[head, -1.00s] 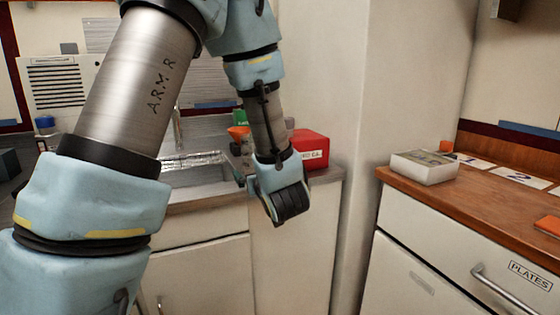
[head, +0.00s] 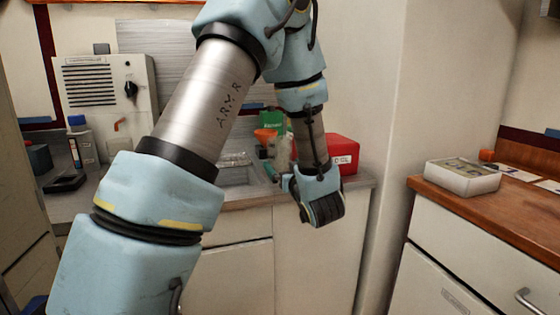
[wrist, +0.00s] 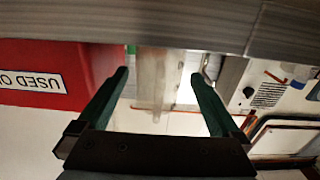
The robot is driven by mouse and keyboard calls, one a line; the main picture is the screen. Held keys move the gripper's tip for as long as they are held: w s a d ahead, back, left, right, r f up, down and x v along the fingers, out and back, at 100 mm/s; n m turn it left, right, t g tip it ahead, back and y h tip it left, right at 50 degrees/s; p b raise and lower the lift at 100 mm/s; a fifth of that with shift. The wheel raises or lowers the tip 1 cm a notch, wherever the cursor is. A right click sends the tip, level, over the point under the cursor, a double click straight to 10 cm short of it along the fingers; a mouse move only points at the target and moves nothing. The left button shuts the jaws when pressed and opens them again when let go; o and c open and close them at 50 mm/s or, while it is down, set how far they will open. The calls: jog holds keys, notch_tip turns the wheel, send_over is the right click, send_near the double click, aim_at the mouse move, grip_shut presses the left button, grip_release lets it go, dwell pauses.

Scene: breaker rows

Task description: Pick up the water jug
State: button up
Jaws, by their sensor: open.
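A pale, translucent upright shape (wrist: 153,70), perhaps the water jug, shows between my fingers in the wrist view. In the head view a pale shape (head: 284,148) stands on the counter behind my arm, mostly hidden, so I cannot be sure it is the jug. My gripper (wrist: 161,78) is open, with its two green fingers apart on either side of the pale shape. I see no contact, and the gap between them is hard to judge. In the head view my wrist hangs at the counter's front edge.
A red box (head: 343,152) stands close by; its label begins "USED O" in the wrist view (wrist: 45,85). An orange funnel (head: 265,136) and a green item (head: 272,121) stand behind. A sink (head: 236,172) lies left. A wooden counter (head: 425,183) holds a white tray (head: 462,178) at right.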

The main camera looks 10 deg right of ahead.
aim_at(283, 164)
jog(key=w, duration=0.4)
jog(key=shift+w+a+p, duration=0.2)
jog(key=shift+p, duration=0.2)
jog(key=shift+c, duration=0.2)
jog(key=c, duration=1.1)
